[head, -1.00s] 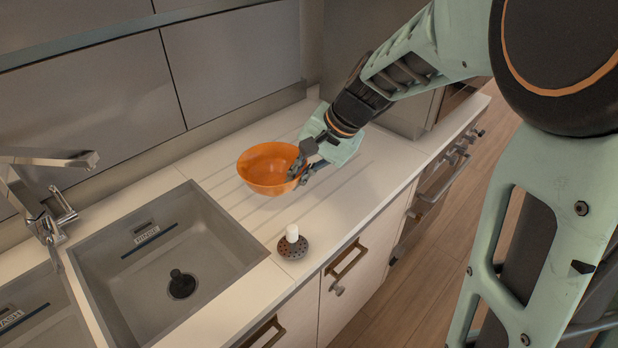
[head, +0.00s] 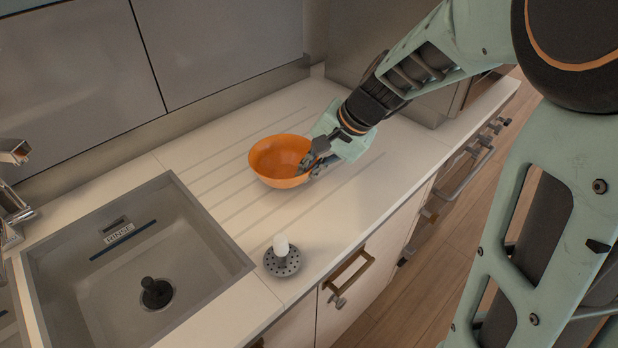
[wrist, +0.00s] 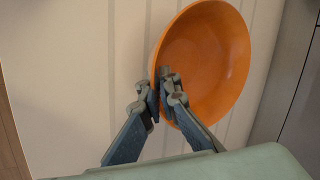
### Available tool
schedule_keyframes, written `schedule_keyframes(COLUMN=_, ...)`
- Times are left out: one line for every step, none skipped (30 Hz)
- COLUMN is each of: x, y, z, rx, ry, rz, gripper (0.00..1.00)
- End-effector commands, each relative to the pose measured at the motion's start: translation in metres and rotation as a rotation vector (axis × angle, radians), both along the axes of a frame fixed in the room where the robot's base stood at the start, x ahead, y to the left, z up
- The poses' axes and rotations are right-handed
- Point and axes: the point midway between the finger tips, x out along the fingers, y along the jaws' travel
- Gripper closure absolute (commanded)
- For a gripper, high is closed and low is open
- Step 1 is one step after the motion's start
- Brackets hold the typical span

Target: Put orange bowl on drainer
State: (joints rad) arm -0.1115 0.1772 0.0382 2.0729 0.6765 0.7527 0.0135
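The orange bowl (head: 275,158) is upright over the grooved drainer (head: 222,188) part of the white counter, right of the sink. I cannot tell whether its base touches the surface. My gripper (head: 308,168) is at the bowl's right rim. In the wrist view my gripper (wrist: 160,98) has one finger inside the bowl (wrist: 208,62) and one outside, closed on the wall between them. The drainer's grooves (wrist: 105,70) show beside the bowl there.
The rinse sink (head: 110,262) with a black plug (head: 157,292) lies to the left. A round dark strainer with a white knob (head: 282,259) stands on the counter near the front edge. The counter right of my gripper is clear. Grey wall panels (head: 215,50) rise behind.

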Motion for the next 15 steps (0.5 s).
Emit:
schedule_keyframes(x=-0.001, y=0.0, z=-0.013, rx=0.0, ry=0.0, rz=0.0, gripper=1.0)
schedule_keyframes(x=-0.002, y=0.001, z=-0.017, rx=0.0, ry=0.001, rz=0.0, gripper=1.0)
schedule_keyframes(x=-0.003, y=0.001, z=-0.021, rx=0.0, ry=0.001, rz=0.0, gripper=1.0)
schedule_keyframes(x=-0.003, y=0.001, z=-0.023, rx=0.0, ry=0.001, rz=0.0, gripper=1.0)
schedule_keyframes(x=-0.003, y=0.001, z=-0.024, rx=0.0, ry=0.001, rz=0.0, gripper=1.0)
schedule_keyframes(x=-0.004, y=0.001, z=-0.024, rx=0.0, ry=0.001, rz=0.0, gripper=1.0)
schedule_keyframes(x=-0.004, y=0.001, z=-0.024, rx=0.0, ry=0.0, rz=0.0, gripper=1.0)
schedule_keyframes(x=-0.004, y=0.001, z=-0.023, rx=0.0, ry=0.0, rz=0.0, gripper=1.0)
schedule_keyframes(x=-0.004, y=0.001, z=-0.023, rx=0.0, ry=0.0, rz=0.0, gripper=1.0)
schedule_keyframes(x=-0.004, y=0.001, z=-0.022, rx=0.0, ry=0.0, rz=0.0, gripper=1.0)
schedule_keyframes(x=-0.004, y=0.001, z=-0.022, rx=0.0, ry=0.0, rz=0.0, gripper=1.0)
schedule_keyframes(x=-0.004, y=0.001, z=-0.022, rx=0.0, ry=0.0, rz=0.0, gripper=1.0)
schedule_keyframes(x=-0.004, y=0.001, z=-0.023, rx=0.0, ry=0.0, rz=0.0, gripper=1.0)
schedule_keyframes(x=-0.004, y=0.001, z=-0.023, rx=0.0, ry=0.0, rz=0.0, gripper=1.0)
schedule_keyframes(x=-0.004, y=0.001, z=-0.025, rx=0.0, ry=0.0, rz=0.0, gripper=1.0)
